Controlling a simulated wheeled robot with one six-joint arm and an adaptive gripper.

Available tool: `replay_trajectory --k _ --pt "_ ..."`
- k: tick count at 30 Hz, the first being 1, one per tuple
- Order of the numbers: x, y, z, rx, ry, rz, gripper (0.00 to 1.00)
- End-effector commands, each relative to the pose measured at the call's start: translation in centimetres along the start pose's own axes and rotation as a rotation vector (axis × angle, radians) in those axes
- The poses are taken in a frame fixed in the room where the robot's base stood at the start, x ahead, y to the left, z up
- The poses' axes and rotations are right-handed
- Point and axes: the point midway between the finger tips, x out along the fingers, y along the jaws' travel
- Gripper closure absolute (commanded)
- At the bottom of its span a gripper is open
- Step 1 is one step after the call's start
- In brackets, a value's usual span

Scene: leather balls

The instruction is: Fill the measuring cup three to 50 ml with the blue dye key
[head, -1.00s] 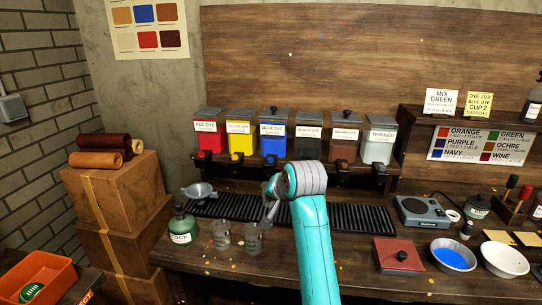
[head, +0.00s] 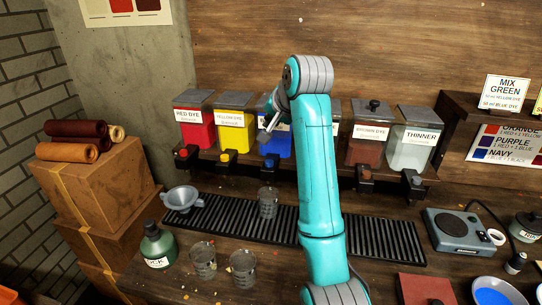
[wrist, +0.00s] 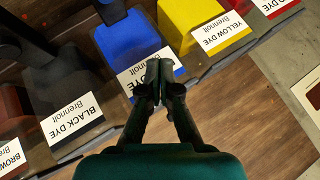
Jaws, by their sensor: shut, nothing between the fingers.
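A clear measuring cup (head: 268,202) stands upright on the black grate, below the blue dye dispenser (head: 284,146). No blue liquid is visible in it. Two more clear cups (head: 203,260) (head: 243,268) stand on the bench in front; I cannot read numbers on any cup. The blue dispenser's tap (head: 270,161) shows below its body, partly in shadow. My gripper (head: 268,128) is shut and empty, in front of the blue dispenser's label and above the tap. In the wrist view my gripper's fingers (wrist: 160,82) are together before the blue dispenser (wrist: 132,48).
Red (head: 195,130), yellow (head: 234,132), brown and thinner (head: 411,148) dispensers line the shelf; my arm hides the black one. A scale (head: 460,230) is at right.

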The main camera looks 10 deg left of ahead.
Motion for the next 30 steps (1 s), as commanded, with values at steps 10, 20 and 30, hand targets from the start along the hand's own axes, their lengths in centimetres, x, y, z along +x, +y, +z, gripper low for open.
replay_trajectory --k 10,20,30 --pt "0.2 0.2 0.1 0.000 -0.001 0.000 1.00" --pt "2.5 1.9 1.9 0.001 -0.002 0.001 1.00" --pt "5.2 3.8 3.8 0.000 -0.001 0.001 1.00"
